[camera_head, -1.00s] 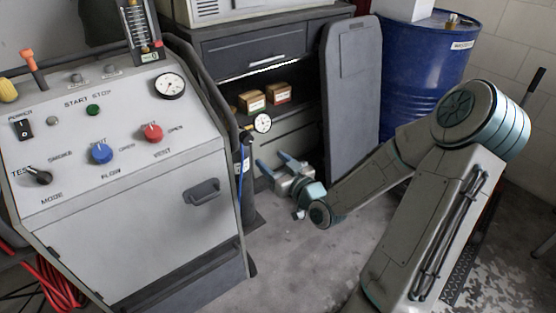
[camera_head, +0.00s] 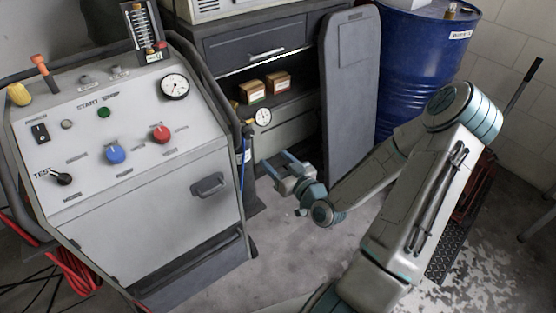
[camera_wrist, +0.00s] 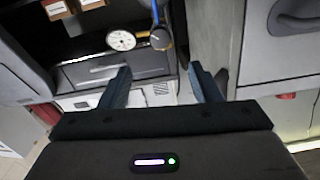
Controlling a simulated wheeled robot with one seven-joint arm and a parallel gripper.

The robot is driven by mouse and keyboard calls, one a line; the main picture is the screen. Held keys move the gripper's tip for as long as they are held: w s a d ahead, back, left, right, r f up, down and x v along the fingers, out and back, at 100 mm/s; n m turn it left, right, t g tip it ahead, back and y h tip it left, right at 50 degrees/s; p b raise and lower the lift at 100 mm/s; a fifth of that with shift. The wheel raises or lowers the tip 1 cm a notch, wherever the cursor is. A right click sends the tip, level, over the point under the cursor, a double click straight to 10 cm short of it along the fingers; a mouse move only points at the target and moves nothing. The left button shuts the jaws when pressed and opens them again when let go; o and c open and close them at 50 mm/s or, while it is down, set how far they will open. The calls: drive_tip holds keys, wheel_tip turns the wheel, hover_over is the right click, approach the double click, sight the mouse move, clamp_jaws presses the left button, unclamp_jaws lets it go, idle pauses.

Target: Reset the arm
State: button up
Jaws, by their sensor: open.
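My gripper (camera_head: 281,163) is at the middle of the head view, in front of the dark cabinet and right of the grey machine. Its two blue-grey fingers are apart with nothing between them. The wrist view shows the same open fingers (camera_wrist: 160,84) pointing towards the cabinet's lower part and a gauge with a hose. My arm is bent, its elbow raised at the right of the head view.
A grey control machine (camera_head: 150,215) with knobs stands at the left. A dark cabinet (camera_head: 255,45) holds small boxes (camera_head: 252,91). A gauge (camera_head: 263,117) sits beside the machine. A grey panel (camera_head: 350,100) and a blue drum (camera_head: 425,60) stand behind my arm. Floor is clear in front.

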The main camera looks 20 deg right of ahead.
idle(0.3)
drive_tip(key=s+r+g+h+p, duration=0.35)
drive_tip(key=r+g+p, duration=0.25)
drive_tip(key=r, duration=0.2)
drive_tip(key=s+r+g+h+p, duration=0.35)
drive_tip(key=r+g+p, duration=0.2)
drive_tip(key=r, duration=0.25)
drive_tip(key=s+a+r+m+g+p, duration=0.1)
drive_tip(key=s+a+r+p, duration=0.1)
drive_tip(key=s+r, duration=0.5)
drive_tip(key=s+a+r+m+g+y+p, duration=0.1)
drive_tip(key=s+a+r+g+p, duration=0.1)
drive_tip(key=s+r, duration=0.5)
drive_tip(key=a+r+p, duration=0.1)
drive_tip(key=p, duration=0.1)
drive_tip(key=shift+r+m+p, duration=0.3)
drive_tip(key=shift+r, duration=0.05)
idle(4.1)
